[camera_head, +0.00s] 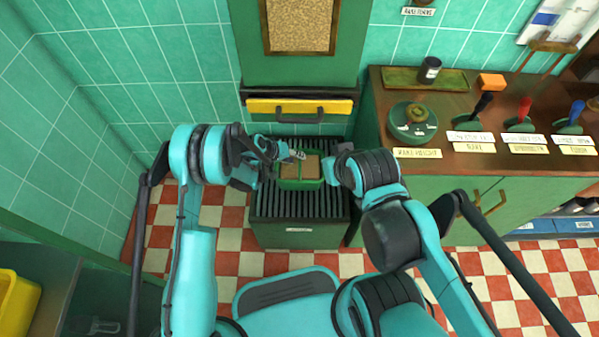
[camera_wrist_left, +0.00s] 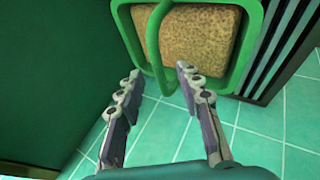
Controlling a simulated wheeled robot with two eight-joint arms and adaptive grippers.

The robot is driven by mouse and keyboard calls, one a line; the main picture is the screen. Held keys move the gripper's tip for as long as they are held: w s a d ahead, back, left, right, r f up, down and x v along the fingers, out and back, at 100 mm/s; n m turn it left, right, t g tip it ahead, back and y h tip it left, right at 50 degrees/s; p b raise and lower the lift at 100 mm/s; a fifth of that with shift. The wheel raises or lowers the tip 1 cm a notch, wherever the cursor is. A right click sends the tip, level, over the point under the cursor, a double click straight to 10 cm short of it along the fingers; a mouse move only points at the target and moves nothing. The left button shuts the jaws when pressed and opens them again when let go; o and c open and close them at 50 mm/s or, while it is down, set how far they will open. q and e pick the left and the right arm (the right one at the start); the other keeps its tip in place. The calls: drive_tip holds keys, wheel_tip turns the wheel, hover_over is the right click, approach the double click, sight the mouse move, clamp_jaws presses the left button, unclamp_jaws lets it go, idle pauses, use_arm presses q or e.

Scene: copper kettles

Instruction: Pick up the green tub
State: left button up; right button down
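The green tub (camera_head: 299,184) stands on the dark ribbed top of a low green cabinet in the head view. It has a green rim and handle and a speckled brown filling. In the left wrist view the tub (camera_wrist_left: 254,45) fills the top, its handle crossing the filling. My left gripper (camera_head: 297,154) is at the tub's far left side. In the wrist view its fingers (camera_wrist_left: 158,78) are apart, with the lower handle between or just beyond the tips; I cannot tell if they touch. My right arm reaches the tub's right side; its fingers are hidden.
A yellow panel with a dark handle (camera_head: 301,118) is behind the ribbed top (camera_head: 300,206). The wooden counter (camera_head: 456,100) at right holds a round green device (camera_head: 413,121), a dark can (camera_head: 429,70), an orange block (camera_head: 491,82) and coloured levers. A yellow bin (camera_head: 17,305) is lower left.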

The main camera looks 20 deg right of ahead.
use_arm(q)
drive_tip(key=x, duration=0.1)
drive_tip(key=b+x, duration=0.1)
drive_tip(key=x, duration=0.1)
drive_tip(key=b+x, duration=0.1)
drive_tip(key=shift+w+d+f, duration=0.1)
drive_tip(key=shift+w+d, duration=0.05)
drive_tip(key=shift+w, duration=0.2)
clamp_jaws()
drive_tip(key=shift+r, duration=0.25)
